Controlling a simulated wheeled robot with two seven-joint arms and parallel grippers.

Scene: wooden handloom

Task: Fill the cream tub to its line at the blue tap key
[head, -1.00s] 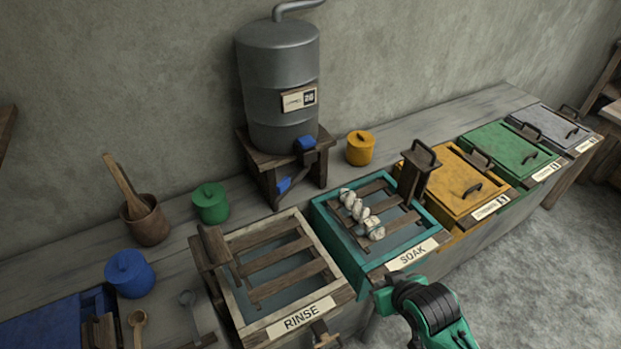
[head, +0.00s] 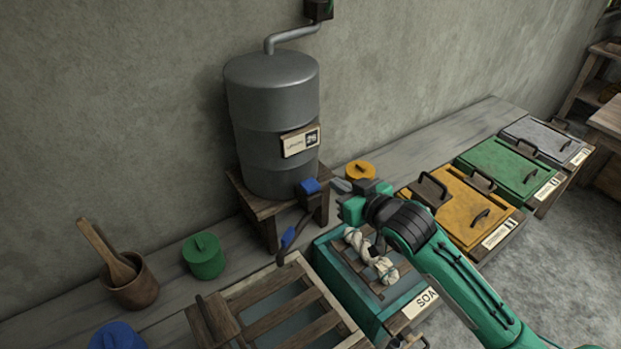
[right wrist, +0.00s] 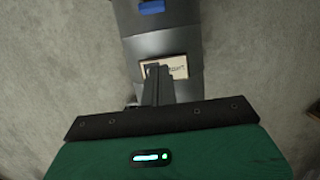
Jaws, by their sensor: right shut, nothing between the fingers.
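The cream tub (head: 349,323), with wooden slats across it, stands at the bottom of the head view, partly cut off. Grey-blue shows between the slats; its fill line cannot be made out. The blue tap key (head: 308,186) is at the metal barrel's base, above a dark spout with a blue grip (head: 288,238) that slants down toward the tub's back corner. A blue piece (right wrist: 151,6), likely the key, shows at the wrist view's top edge. My right gripper (head: 340,186) is shut and empty, just right of the key and apart from it. My left gripper is out of view.
The metal barrel (head: 270,120) stands on a wooden stand (head: 253,208). The teal tub (head: 338,279), with a twisted white skein (head: 372,256), lies under my right arm. A yellow pot (head: 360,169) is behind the gripper; a green pot (head: 203,257) stands left.

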